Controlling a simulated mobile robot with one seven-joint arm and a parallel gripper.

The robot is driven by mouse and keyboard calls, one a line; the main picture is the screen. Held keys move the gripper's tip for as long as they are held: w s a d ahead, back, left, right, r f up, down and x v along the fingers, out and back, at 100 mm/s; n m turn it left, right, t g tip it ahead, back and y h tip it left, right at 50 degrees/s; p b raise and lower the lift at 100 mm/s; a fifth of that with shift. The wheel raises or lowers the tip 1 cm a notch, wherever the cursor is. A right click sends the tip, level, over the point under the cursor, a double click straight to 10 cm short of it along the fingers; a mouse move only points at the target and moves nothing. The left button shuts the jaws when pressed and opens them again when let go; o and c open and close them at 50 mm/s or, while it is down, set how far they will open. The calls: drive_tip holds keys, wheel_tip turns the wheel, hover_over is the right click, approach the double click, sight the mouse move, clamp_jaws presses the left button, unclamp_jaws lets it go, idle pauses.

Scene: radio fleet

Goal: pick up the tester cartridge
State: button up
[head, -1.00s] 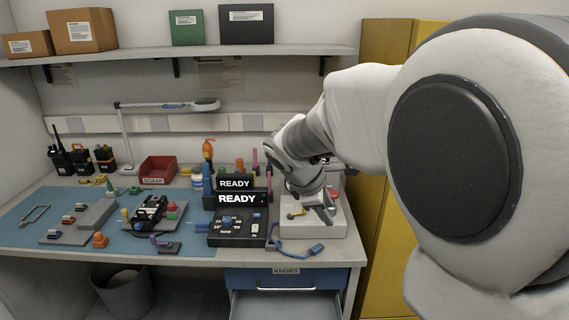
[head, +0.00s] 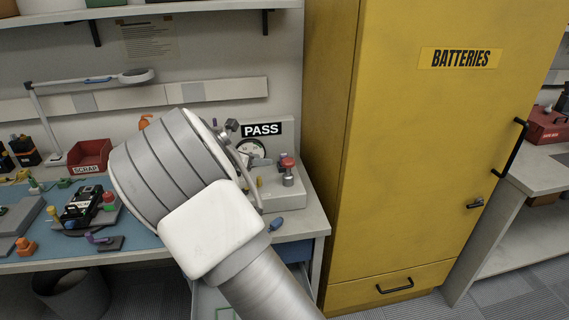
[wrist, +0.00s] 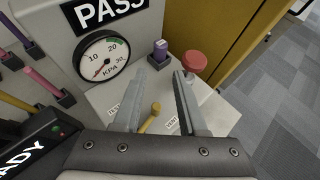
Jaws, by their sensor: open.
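A small purple block with a pale label (wrist: 160,49), which looks like the tester cartridge, stands upright in a dark holder on the grey tester (wrist: 220,112). In the wrist view it is beyond my fingertips and between their lines. My gripper (wrist: 160,77) is open and empty over the tester, with no finger seen touching the block. The tester has a round gauge (wrist: 103,56) and a PASS sign (wrist: 105,8). In the head view my wrist hides most of the gripper, and the tester (head: 281,195) shows to its right.
A red mushroom knob (wrist: 194,62) rises close right of the block, near the right finger. A yellow lever (wrist: 150,117) lies below the fingers. The yellow BATTERIES cabinet (head: 420,170) stands right of the bench.

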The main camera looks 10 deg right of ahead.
sight(281, 170)
drive_tip(key=b+x, duration=0.1)
drive_tip(key=x, duration=1.1)
drive_tip(key=shift+w+d, duration=0.1)
drive_tip(key=shift+d, duration=0.05)
drive_tip(key=shift+c, duration=0.3)
clamp_jaws()
